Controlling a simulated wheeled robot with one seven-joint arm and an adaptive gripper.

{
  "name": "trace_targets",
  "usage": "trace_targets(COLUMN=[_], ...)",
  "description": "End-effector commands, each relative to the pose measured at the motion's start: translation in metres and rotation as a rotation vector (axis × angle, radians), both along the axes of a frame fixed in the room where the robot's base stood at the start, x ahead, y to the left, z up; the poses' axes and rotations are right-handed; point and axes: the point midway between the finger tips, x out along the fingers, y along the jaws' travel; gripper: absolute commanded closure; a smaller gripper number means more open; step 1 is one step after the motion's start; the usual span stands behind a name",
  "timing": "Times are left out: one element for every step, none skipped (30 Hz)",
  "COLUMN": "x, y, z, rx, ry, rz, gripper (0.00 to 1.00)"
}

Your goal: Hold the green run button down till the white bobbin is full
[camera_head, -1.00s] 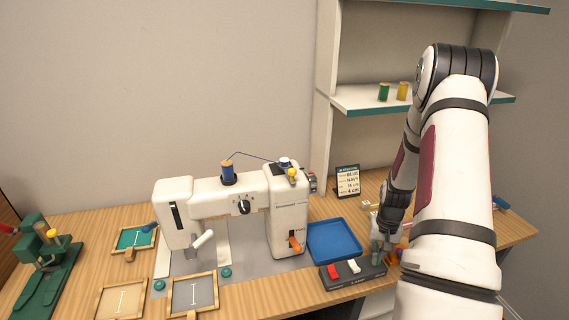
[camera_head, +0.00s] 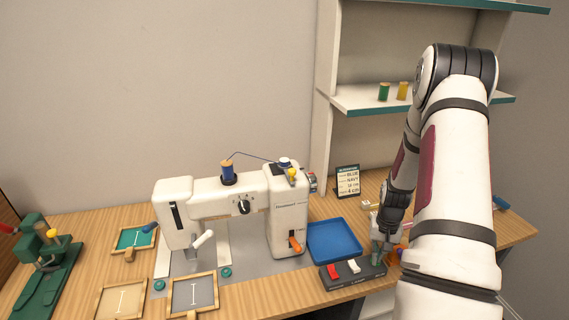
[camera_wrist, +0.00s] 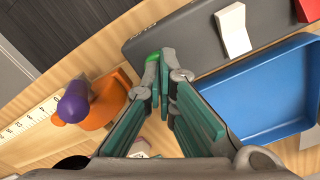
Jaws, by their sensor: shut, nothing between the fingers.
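My gripper (camera_wrist: 162,62) is shut and empty, with its fingertips at the green run button (camera_wrist: 151,58). The fingers hide most of the button, so I cannot tell how far it is pressed. The button is at the end of the dark control box (camera_head: 352,275), which also bears a red and a white rocker. In the head view my gripper (camera_head: 378,256) points down at the box's right end. The white bobbin (camera_head: 284,160) is on top of the white sewing machine (camera_head: 287,222). Blue thread runs to it from the blue spool (camera_head: 228,173). Its fill is too small to judge.
A blue tray (camera_head: 334,241) lies behind the box. An orange holder with a purple knob (camera_wrist: 75,103) and a ruler (camera_wrist: 28,125) are close beside my gripper. A small sign (camera_head: 347,181) stands behind the tray. Wooden frames (camera_head: 193,294) lie at the front left.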

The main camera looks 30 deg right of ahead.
Motion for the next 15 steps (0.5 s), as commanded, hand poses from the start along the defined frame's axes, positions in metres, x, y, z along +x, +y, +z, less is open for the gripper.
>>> trace_targets(x=[0.0001, 0.0001, 0.0002, 0.0002, 0.0002, 0.0002, 0.0002, 0.0001, 0.0001, 0.0001, 0.0001, 0.0001, 0.0000, -0.0001, -0.0003], y=[0.0001, 0.0001, 0.0002, 0.0002, 0.0002, 0.0002, 0.0002, 0.0001, 0.0001, 0.0002, 0.0001, 0.0001, 0.0001, 0.0001, 0.0000], z=[-0.0002, -0.0002, -0.0002, -0.0002, -0.0002, -0.0002, -0.0002, -0.0002, -0.0002, -0.0002, -0.0001, 0.0008, 0.0024, 0.0049, 0.0094], rx=[0.000, 0.000, 0.000, 0.000, 0.000, 0.000, 0.000, 0.000, 0.000, 0.000, 0.000, 0.000, 0.000, -0.001, -0.001], ry=[0.000, 0.000, 0.000, 0.000, 0.000, 0.000, 0.000, 0.000, 0.000, 0.000, 0.000, 0.000, 0.000, -0.001, -0.001], rz=[0.000, 0.000, 0.000, 0.000, 0.000, 0.000, 0.000, 0.000, 0.000, 0.000, 0.000, 0.000, 0.000, 0.001, 0.001], gripper=[1.00, 1.00, 1.00, 1.00, 1.00, 1.00, 1.00, 1.00, 1.00, 1.00, 1.00, 1.00, 1.00, 1.00, 1.00])
